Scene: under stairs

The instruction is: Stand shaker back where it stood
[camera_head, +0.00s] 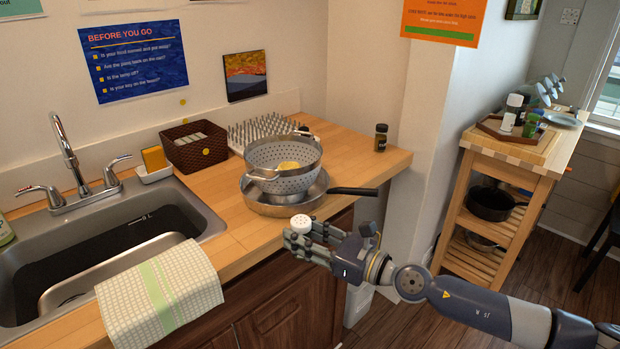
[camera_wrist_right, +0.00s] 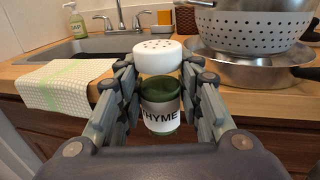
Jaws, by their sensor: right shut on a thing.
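The shaker is a small jar with a white perforated cap, a green body and a THYME label; it shows in the right wrist view (camera_wrist_right: 160,90). In the head view only its white cap (camera_head: 301,223) shows clearly, above the fingers. My right gripper (camera_head: 302,238) is shut on the shaker and holds it upright, in front of the counter edge and the pans. In the right wrist view the fingers (camera_wrist_right: 160,100) press on both sides of the jar. My left gripper is not in view.
A colander (camera_head: 284,180) sits in a frying pan (camera_head: 260,203) whose handle points right. A dark jar (camera_head: 381,138) stands at the counter's right end. A wooden cart (camera_head: 500,185) at right bears a tray (camera_head: 505,131) with several bottles. A towel (camera_head: 160,295) hangs over the sink's front edge.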

